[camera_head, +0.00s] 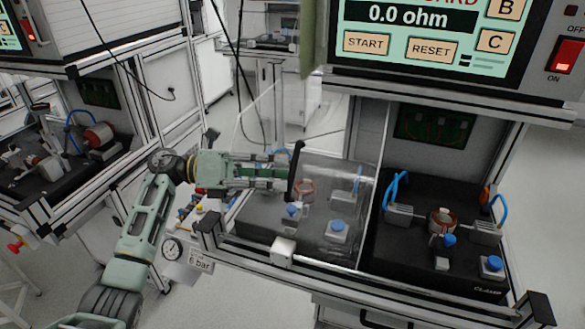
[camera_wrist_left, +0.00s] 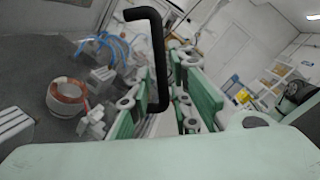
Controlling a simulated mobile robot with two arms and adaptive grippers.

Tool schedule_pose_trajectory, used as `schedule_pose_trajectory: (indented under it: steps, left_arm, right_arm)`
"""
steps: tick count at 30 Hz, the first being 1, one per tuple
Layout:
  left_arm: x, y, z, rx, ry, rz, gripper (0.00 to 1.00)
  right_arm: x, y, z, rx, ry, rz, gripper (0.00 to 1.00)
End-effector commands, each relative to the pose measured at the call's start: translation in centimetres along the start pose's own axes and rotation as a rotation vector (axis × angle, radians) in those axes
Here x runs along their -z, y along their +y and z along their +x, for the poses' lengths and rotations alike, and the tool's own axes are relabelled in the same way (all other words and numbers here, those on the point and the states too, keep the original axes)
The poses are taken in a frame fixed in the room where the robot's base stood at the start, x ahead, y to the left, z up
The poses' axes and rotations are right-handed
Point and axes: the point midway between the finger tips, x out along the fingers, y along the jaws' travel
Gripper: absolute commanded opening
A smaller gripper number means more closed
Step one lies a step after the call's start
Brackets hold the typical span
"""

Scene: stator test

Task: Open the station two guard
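A clear guard (camera_head: 345,190) covers the left bay of the test station in the head view. A black bar handle (camera_head: 297,168) stands upright at its left part; it also shows in the left wrist view (camera_wrist_left: 158,50). My left gripper (camera_head: 284,171) reaches in from the left, with its fingertips close to the handle. In the left wrist view its green fingers (camera_wrist_left: 165,105) are apart, and the handle's lower end shows at the gap between them. I cannot tell whether they touch it. My right gripper is not in view.
Under the guard are a copper-wound stator (camera_head: 304,188) and blue-topped clamps. The uncovered right bay holds another stator (camera_head: 441,220). A screen (camera_head: 425,30) hangs above, and a pressure gauge (camera_head: 172,249) is at the lower left. Another station (camera_head: 60,150) stands at the left.

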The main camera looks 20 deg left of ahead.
Motion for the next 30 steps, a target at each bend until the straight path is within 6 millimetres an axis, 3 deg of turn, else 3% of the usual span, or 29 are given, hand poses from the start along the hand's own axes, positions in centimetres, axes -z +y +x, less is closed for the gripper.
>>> schedule_pose_trajectory:
  steps: [3,9,17,24,30]
  left_arm:
    - [-0.2,-0.3,1.9,0.003,-0.001,0.001,0.19]
    - [-0.1,-0.1,3.3,0.001,0.0,0.001,0.19]
    - [0.0,0.0,3.4,0.0,0.0,0.001,0.19]
    - [0.0,0.0,3.4,0.0,0.0,0.001,0.0]
    - [0.0,0.0,3.4,0.0,0.0,0.0,0.0]
  right_arm:
    - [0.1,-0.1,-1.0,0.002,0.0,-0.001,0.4]
    - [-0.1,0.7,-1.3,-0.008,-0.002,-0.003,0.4]
    - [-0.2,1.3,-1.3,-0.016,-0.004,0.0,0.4]
    - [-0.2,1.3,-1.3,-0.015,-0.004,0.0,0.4]
    - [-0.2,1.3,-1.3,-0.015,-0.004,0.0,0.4]
